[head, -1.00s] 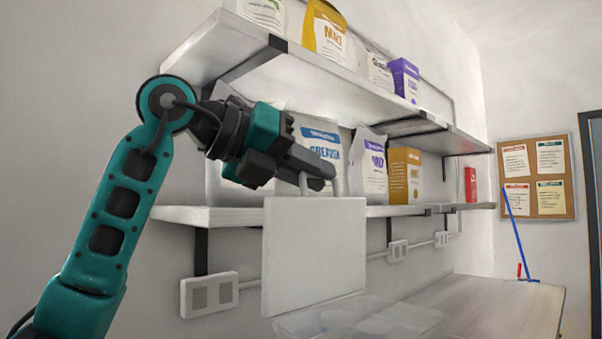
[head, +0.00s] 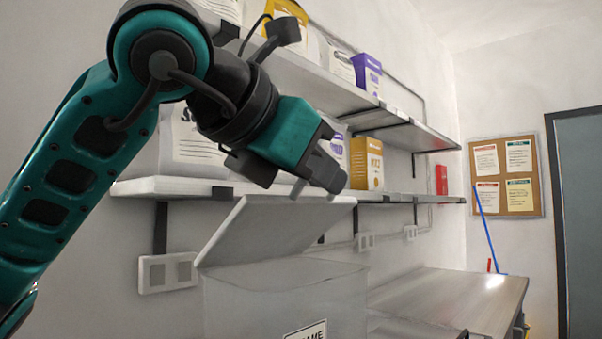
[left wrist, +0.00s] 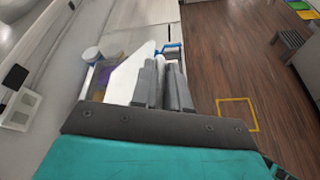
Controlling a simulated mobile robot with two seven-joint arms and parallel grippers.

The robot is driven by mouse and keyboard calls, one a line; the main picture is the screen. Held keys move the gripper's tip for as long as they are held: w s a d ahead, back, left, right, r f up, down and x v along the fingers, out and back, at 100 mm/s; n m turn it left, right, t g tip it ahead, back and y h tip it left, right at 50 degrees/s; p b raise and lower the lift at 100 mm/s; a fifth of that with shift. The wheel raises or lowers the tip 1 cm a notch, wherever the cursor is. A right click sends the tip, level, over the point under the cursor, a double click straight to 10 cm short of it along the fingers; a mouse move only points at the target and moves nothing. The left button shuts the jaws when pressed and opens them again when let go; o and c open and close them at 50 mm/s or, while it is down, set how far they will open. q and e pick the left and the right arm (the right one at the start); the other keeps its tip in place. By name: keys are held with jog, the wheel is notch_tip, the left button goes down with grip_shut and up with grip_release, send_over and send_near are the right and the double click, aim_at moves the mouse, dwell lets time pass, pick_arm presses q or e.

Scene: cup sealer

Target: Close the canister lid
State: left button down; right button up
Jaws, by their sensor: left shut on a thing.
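The canister (head: 270,290) is a clear, see-through bin with a label on its front, low in the middle of the head view. Its lid (head: 275,230) is a flat white panel, tilted up at the canister's back edge and partly raised. My left gripper (head: 328,175) is at the lid's upper edge and is shut on the lid's handle, which the fingers mostly hide. In the left wrist view the fingers (left wrist: 165,82) are close together beside the white lid (left wrist: 130,75). My right gripper is not in view.
Two wall shelves hold bags and boxes; the lower shelf (head: 170,187) runs close behind the lid and my left arm. A counter (head: 450,295) extends to the right, its top mostly clear. The left wrist view shows open wooden floor (left wrist: 240,70) and a stool (left wrist: 290,38).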

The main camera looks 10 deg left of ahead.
pick_arm(q)
jog(key=shift+s+d+f+m+t+y+b, duration=0.25)
jog(key=shift+s+d+f+m+t+b, duration=0.25)
jog(key=shift+f+b, duration=1.25)
jog(key=shift+s+d+f+m+t+y+b, duration=0.15)
jog(key=shift+s+d+f+m+y+b, duration=0.4)
jog(key=shift+f+b, duration=1.2)
jog(key=shift+s+d+f+m+t+b, duration=0.3)
jog(key=shift+d+f+m+b, duration=0.5)
jog(key=shift+f+b, duration=0.9)
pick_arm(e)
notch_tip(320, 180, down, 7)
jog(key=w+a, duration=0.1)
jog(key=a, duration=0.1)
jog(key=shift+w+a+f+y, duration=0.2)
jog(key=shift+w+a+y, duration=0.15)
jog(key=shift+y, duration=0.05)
pick_arm(q)
jog(key=shift+w+a+r, duration=0.1)
jog(key=shift+w+a, duration=0.05)
jog(key=shift+a, duration=0.1)
jog(key=c, duration=1.2)
grip_release()
jog(key=shift+w, duration=0.1)
jog(key=shift+r, duration=0.1)
